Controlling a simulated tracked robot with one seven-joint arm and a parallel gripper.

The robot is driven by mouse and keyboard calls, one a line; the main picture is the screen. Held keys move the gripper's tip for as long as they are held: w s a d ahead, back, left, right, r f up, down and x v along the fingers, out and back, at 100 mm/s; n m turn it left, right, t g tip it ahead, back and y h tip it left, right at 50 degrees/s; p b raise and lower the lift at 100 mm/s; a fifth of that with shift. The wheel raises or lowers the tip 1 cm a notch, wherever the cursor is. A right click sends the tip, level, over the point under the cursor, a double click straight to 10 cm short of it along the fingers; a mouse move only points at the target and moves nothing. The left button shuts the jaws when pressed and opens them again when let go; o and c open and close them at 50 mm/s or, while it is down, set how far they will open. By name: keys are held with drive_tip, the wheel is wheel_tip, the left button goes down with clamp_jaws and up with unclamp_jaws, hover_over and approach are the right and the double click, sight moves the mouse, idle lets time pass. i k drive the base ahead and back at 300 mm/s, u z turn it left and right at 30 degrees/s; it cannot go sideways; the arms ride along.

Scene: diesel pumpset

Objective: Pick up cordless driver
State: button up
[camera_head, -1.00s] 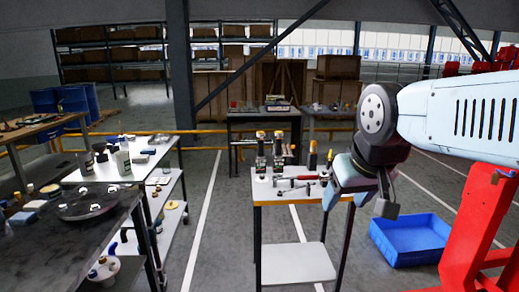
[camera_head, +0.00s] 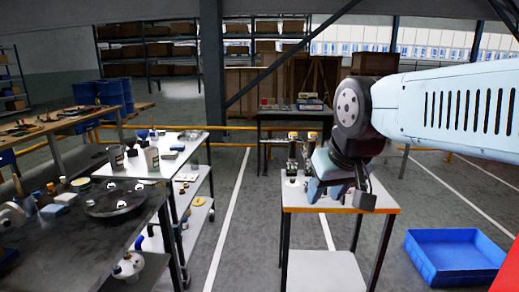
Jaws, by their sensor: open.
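Two upright dark tools with yellow tops stand at the back left of the small table (camera_head: 375,198): a left one (camera_head: 292,157) and a right one (camera_head: 312,141). I cannot tell for sure which thing is the cordless driver. My gripper (camera_head: 340,194) hangs over the table, just right of these tools in the picture. It is open, and I see nothing held in it. It and my arm hide the middle of the tabletop and whatever lies there. The lower part of the right tool is partly hidden.
A blue bin (camera_head: 455,255) sits on the floor at the right. A dark workbench (camera_head: 95,235) with a round plate and a white cart (camera_head: 140,165) with bottles stand at the left. A bench (camera_head: 275,113) is behind the small table. Floor is clear left of the table.

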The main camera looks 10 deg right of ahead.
sight(293, 136)
drive_tip(key=u, duration=0.1)
drive_tip(key=i, duration=1.3)
drive_tip(key=z, duration=0.65)
